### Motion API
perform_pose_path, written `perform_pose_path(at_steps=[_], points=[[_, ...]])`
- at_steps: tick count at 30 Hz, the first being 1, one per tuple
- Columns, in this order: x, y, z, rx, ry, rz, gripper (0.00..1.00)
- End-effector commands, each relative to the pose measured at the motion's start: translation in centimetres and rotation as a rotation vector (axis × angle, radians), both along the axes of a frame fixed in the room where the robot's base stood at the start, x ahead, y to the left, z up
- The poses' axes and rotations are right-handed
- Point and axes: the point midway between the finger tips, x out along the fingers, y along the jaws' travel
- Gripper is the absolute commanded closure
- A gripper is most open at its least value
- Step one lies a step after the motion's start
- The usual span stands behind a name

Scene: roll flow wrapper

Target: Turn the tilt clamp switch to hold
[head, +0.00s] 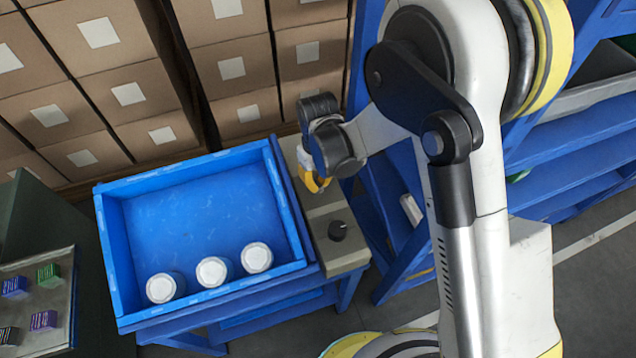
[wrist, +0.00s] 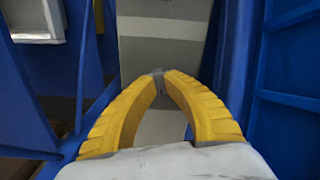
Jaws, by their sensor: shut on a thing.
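A blue tray (head: 196,303) holds three white round-topped containers (head: 211,271). Stacked cardboard boxes (head: 95,40) stand behind. Blue shelving (head: 575,140) is at the right. A grey tray (head: 60,325) with several small coloured boxes is at lower left.

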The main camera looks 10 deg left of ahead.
Motion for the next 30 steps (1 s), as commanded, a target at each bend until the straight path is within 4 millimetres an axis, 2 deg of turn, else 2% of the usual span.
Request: perform_pose_path(at_steps=[18, 30], points=[[-0.01, 0.01, -0.1, 0.0, 0.0, -0.556, 1.0], [-0.01, 0.01, -0.07, 0.0, 0.0, -0.758, 1.0]])
